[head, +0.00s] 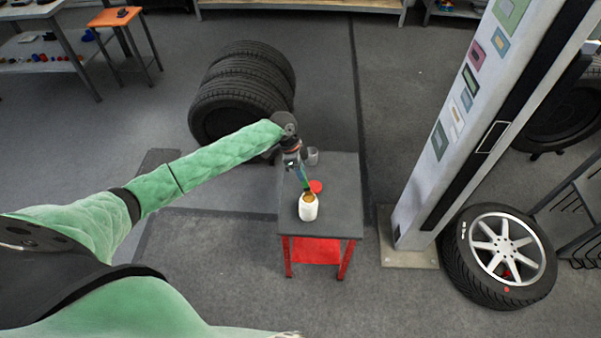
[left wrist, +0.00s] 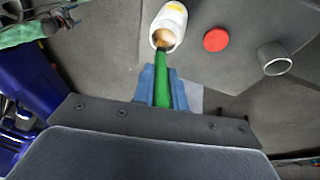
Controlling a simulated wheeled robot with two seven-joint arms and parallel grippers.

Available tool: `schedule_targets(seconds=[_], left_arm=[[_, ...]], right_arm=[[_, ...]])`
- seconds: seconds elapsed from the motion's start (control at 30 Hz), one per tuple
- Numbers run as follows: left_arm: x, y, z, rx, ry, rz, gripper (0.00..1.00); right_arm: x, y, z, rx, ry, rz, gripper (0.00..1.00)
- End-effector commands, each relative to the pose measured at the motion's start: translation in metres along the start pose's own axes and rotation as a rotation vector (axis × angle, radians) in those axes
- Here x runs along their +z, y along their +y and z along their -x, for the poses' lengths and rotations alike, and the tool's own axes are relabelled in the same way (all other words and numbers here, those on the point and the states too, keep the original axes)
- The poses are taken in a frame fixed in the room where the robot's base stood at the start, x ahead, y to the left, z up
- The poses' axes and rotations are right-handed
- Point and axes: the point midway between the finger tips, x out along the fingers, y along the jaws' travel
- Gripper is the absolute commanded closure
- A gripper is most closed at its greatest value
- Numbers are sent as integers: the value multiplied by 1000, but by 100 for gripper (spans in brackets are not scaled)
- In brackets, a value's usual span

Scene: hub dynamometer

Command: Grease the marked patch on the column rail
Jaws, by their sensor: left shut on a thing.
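My left gripper (head: 301,176) is shut on a green-handled brush (left wrist: 161,78), seen between its blue fingers in the left wrist view. The brush tip is at the mouth of an open white jar (head: 308,208) with tan grease inside. The jar also shows in the left wrist view (left wrist: 172,20); I cannot tell how deep the tip is. The column (head: 437,150) stands to the right, with a black rail (head: 515,98) along its side. A white-outlined rectangle, the marked patch (head: 492,137), is on the rail. My right gripper is not in view.
The jar stands on a small grey-topped cart (head: 340,222). A red lid (head: 316,186) and a grey cup (head: 312,156) are near it. Stacked tyres (head: 240,90) stand behind. A wheel (head: 500,255) leans by the column's base. Floor is clear between cart and column.

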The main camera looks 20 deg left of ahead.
Motion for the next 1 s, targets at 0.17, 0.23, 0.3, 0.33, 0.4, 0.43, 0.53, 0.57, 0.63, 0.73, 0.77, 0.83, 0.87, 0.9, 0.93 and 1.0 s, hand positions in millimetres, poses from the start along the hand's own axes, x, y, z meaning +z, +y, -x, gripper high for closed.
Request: schedule_targets(seconds=[0.17, 0.23, 0.3, 0.33, 0.4, 0.43, 0.53, 0.57, 0.63, 0.73, 0.77, 0.83, 0.87, 0.9, 0.93, 1.0], left_arm=[[-4, 2, 14, 0, 0, -1, 100], [-6, 3, 18, 0, 0, -1, 100], [-7, 4, 22, 0, 1, -1, 100], [-8, 4, 24, 0, 1, -1, 100], [-9, 5, 28, 0, 1, -1, 100], [-10, 5, 30, 0, 1, -1, 100], [-11, 6, 35, 0, 1, -1, 100], [-12, 7, 36, 0, 1, -1, 100], [-12, 7, 36, 0, 1, -1, 100], [-12, 7, 35, 0, 1, -1, 100], [-11, 7, 35, 0, 1, -1, 100], [-11, 6, 35, 0, 1, -1, 100], [-11, 6, 35, 0, 1, -1, 100], [-11, 6, 35, 0, 1, -1, 100], [-11, 6, 35, 0, 1, -1, 100], [-11, 6, 35, 0, 0, -1, 100]], right_arm=[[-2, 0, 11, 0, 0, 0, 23], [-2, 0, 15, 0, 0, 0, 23], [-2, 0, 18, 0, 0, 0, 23], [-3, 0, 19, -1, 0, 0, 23], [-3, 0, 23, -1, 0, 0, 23], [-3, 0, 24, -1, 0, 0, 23], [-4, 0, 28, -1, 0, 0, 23], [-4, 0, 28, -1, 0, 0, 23], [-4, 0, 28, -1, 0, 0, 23], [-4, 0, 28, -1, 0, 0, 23], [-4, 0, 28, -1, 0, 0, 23], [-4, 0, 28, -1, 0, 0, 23], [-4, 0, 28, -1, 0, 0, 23], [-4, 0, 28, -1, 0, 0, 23], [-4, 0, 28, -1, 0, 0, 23], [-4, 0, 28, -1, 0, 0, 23]])
